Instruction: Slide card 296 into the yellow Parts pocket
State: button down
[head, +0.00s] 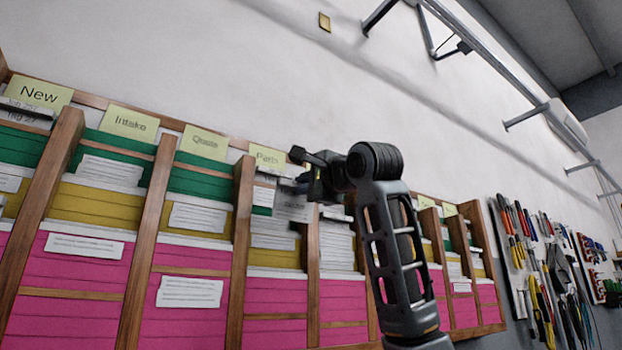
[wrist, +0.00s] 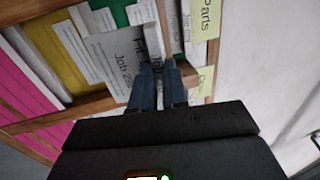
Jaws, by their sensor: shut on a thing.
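My gripper (head: 306,178) is at the upper part of the Parts column, below the Parts label (head: 268,157). Its fingers (wrist: 158,75) are shut on the top edge of a grey-white card (wrist: 112,62). The card reads "Job 29", with the last digit unclear. In the head view the card (head: 293,207) hangs upright in front of the column, over part of its green and yellow tiers. The yellow Parts pocket (head: 274,258) shows below it, above the pink tier; it also shows in the wrist view (wrist: 38,28). Whether the card's lower edge is inside the pocket cannot be told.
Wooden dividers (head: 241,225) stand between the columns. The Intake (head: 130,122) and Quote (head: 204,142) columns lie to the left, with cards in some pockets. Another white card (head: 264,194) sits in the upper Parts column. A tool board (head: 550,260) hangs at the right.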

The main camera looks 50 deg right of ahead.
aim_at(291, 193)
jog(key=shift+w+d+f+p, duration=0.1)
jog(key=shift+w+d+p, duration=0.2)
jog(key=shift+w, duration=0.55)
jog(key=shift+w+d+p, duration=0.15)
jog(key=shift+w+p, duration=0.1)
jog(key=shift+w, duration=0.65)
jog(key=shift+w+d+f+p, duration=0.1)
jog(key=shift+w+d+p, duration=0.2)
jog(key=shift+w, duration=0.55)
jog(key=shift+p+x, duration=0.35)
jog(key=shift+x, duration=0.5)
jog(key=shift+f, duration=0.2)
jog(key=shift+a, duration=0.1)
jog(key=shift+f+b, duration=0.3)
jog(key=shift+f, duration=0.85)
jog(key=shift+w+g+p, duration=0.3)
jog(key=shift+g+p, duration=0.2)
jog(key=shift+p, duration=0.6)
jog(key=shift+f, duration=0.2)
jog(key=shift+f+b, duration=0.55)
jog(key=shift+f, duration=0.25)
